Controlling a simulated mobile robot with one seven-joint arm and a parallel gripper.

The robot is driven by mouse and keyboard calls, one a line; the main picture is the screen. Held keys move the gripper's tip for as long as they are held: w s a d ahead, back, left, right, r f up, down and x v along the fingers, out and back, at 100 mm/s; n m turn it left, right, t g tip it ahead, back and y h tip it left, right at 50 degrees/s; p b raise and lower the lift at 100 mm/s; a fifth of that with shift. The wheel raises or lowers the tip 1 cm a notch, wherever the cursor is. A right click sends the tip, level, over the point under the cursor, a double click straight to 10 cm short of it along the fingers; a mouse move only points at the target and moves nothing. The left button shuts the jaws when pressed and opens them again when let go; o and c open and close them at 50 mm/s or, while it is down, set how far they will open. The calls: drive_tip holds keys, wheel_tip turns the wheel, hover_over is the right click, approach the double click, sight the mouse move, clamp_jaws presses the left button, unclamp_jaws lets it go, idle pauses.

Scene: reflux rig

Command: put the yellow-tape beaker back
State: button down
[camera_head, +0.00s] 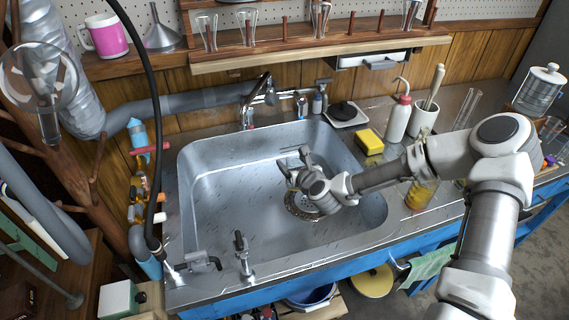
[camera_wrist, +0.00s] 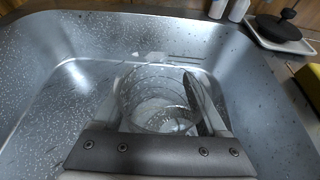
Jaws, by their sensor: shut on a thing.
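My gripper (camera_head: 294,161) is down inside the sink basin (camera_head: 225,205), over its middle. In the wrist view its two fingers stand on either side of a clear round glass vessel (camera_wrist: 152,112), and it is shut on it. I look down into the vessel through its open rim; it looks empty, and no yellow tape shows on it. The vessel is hard to make out in the head view. A glass with a yellow-amber lower part (camera_head: 421,193) stands on the counter right of the sink, partly behind my arm.
A wooden shelf (camera_head: 320,50) with glassware and pegs runs along the back wall. A yellow sponge (camera_head: 369,141), a white wash bottle (camera_head: 397,119) and a black-topped device (camera_head: 345,113) stand behind the sink's right side. The faucet (camera_head: 262,92) overhangs the back rim.

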drive_tip(key=s+d+r+m+h, duration=0.2)
drive_tip(key=s+d, duration=0.1)
drive_tip(key=d, duration=0.5)
drive_tip(key=s+d+r+m+t+h, duration=0.1)
drive_tip(key=s+d+r+m+h, duration=0.1)
drive_tip(key=d, duration=0.7)
drive_tip(key=shift+s+d+r+m+h, duration=0.15)
drive_tip(key=shift+s+r+m+h, duration=0.15)
drive_tip(key=shift+s+h, duration=0.6)
